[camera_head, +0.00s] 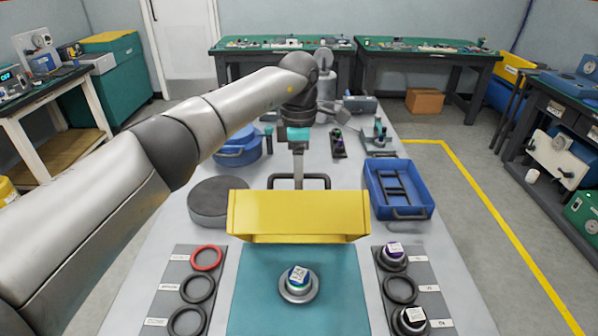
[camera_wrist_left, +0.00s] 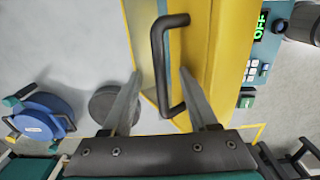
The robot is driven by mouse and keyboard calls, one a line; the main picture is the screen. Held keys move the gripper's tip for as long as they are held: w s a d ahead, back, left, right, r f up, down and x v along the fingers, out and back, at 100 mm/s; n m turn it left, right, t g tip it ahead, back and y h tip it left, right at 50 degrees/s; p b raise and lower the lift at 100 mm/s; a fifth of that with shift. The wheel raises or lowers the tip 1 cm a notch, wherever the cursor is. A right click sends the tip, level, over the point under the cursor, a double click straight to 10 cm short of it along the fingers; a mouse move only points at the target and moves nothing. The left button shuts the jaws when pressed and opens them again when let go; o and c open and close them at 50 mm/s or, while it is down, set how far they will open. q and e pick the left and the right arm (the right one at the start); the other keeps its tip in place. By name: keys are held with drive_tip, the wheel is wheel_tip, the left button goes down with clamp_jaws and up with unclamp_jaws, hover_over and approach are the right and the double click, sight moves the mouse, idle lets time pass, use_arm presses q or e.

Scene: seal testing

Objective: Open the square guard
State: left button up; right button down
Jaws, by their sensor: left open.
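The square guard (camera_head: 298,212) is a yellow box-like cover standing across the teal base plate (camera_head: 250,300); it also shows yellow in the wrist view (camera_wrist_left: 209,45). A dark bar handle (camera_wrist_left: 160,60) is fixed to it; in the head view the handle (camera_head: 318,178) shows behind the guard's top edge. My left gripper (camera_head: 298,186) comes down at the handle from the far side. In the wrist view its two fingers (camera_wrist_left: 160,88) are apart, one on each side of the handle; contact cannot be told. My right gripper is not in view.
A small capped part on a round seat (camera_head: 298,284) stands before the guard. Ring racks (camera_head: 190,262) flank the plate left and right. A grey disc (camera_head: 221,200) and blue tray (camera_head: 398,190) sit beside the guard. A teal panel (camera_wrist_left: 268,45) carries a green display.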

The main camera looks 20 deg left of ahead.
use_arm(q)
drive_tip(key=shift+r, duration=0.1)
wheel_tip(320, 180, up, 7)
drive_tip(key=p, duration=0.6)
idle(0.6)
